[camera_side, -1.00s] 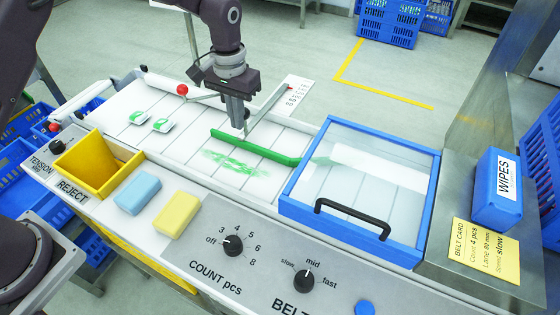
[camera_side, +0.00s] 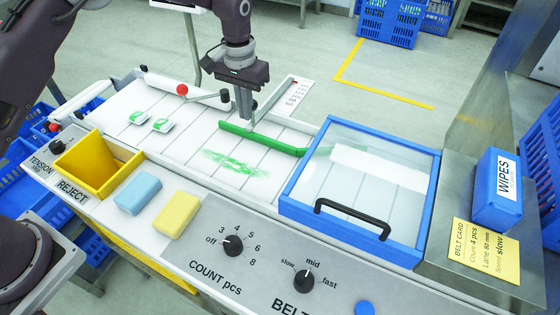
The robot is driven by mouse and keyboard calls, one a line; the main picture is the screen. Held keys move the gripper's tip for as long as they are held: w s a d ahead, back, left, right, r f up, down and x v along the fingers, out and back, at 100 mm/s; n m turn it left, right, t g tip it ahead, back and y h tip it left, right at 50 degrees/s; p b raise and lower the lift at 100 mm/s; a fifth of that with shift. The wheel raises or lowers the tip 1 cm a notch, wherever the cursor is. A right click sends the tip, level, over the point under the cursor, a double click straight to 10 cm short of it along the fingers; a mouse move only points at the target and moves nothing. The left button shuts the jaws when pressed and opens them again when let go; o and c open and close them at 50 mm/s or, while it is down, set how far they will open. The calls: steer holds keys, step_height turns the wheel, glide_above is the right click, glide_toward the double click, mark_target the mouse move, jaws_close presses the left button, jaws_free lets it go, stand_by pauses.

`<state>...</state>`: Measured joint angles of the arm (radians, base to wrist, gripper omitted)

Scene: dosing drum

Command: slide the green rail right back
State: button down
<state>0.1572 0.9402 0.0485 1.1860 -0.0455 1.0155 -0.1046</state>
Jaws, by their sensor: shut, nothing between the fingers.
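The green rail (camera_side: 272,143) lies across the white slatted belt, running from the middle of the belt to the clear blue-framed cover. A thin grey arm (camera_side: 274,100) joins it to a white number scale (camera_side: 297,92) on the belt's far side, with a red mark near the scale's far end. My gripper (camera_side: 246,124) is shut and empty, pointing down at the rail near its left half and the grey arm. Its fingertips are at or very close to the rail; I cannot tell whether they touch.
The blue-framed cover (camera_side: 431,215) with a black handle stands to the right. A yellow reject bin (camera_side: 95,165) stands front left.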

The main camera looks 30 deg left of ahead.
step_height(320, 180, up, 8)
steer(key=s, duration=0.1)
steer(key=shift+s, duration=0.3)
stand_by(0.5)
steer(key=s+a+r+t, duration=0.3)
steer(key=s+a+r, duration=0.1)
steer(key=s+r, duration=1.1)
steer(key=s+a+f+t, duration=0.1)
steer(key=s, duration=0.8)
steer(key=s+a+f+t, duration=0.1)
steer(key=s, duration=0.8)
steer(key=shift+s+a+f+t, duration=0.3)
steer(key=shift+s+a, duration=0.1)
